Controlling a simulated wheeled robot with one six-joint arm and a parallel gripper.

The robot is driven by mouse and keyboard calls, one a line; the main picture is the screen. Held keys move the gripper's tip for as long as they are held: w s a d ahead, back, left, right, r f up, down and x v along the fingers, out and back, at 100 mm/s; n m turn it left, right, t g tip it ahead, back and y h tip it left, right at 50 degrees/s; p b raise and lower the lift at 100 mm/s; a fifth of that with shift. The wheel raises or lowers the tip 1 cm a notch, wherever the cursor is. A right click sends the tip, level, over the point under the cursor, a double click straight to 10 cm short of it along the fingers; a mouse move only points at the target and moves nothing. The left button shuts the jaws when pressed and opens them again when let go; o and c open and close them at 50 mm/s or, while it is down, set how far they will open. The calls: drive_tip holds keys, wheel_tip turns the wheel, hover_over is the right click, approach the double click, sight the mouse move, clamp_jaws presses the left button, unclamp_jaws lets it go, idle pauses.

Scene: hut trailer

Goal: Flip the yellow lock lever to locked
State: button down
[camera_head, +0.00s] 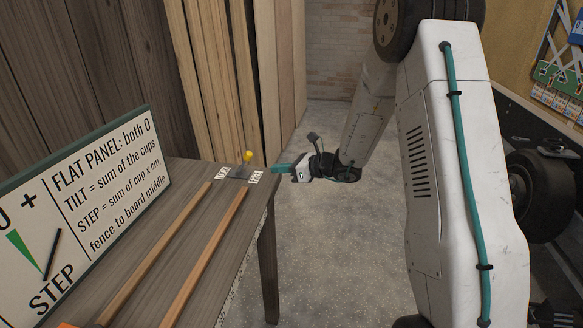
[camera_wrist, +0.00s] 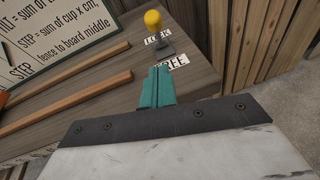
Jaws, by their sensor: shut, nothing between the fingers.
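The yellow lock lever (camera_head: 248,156) is a yellow knob on a dark stem and base at the far right corner of the wooden table (camera_head: 185,180). The stem's exact lean is hard to tell. My gripper (camera_head: 277,169), with teal fingers, is shut and empty, just right of the lever near the table's edge. In the wrist view its fingers (camera_wrist: 157,78) point toward the FREE label, apart from the knob.
Two long wooden rails (camera_head: 155,255) run along the tabletop. A green-framed sign (camera_head: 85,190) stands at the table's left side. Wooden boards (camera_head: 225,80) lean behind the table. The grey floor (camera_head: 320,260) right of the table is clear.

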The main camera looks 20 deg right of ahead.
sight(245, 162)
drive_tip(key=x, duration=0.3)
drive_tip(key=shift+w+a, duration=0.25)
drive_tip(key=shift+a, duration=0.05)
drive_tip(key=shift+w+a+r, duration=0.6)
drive_tip(key=shift+w+r, duration=0.1)
drive_tip(key=shift+w+a+r, duration=0.25)
drive_tip(key=shift+w+a, duration=0.05)
drive_tip(key=shift+w, duration=0.1)
drive_tip(key=shift+d+r, duration=0.1)
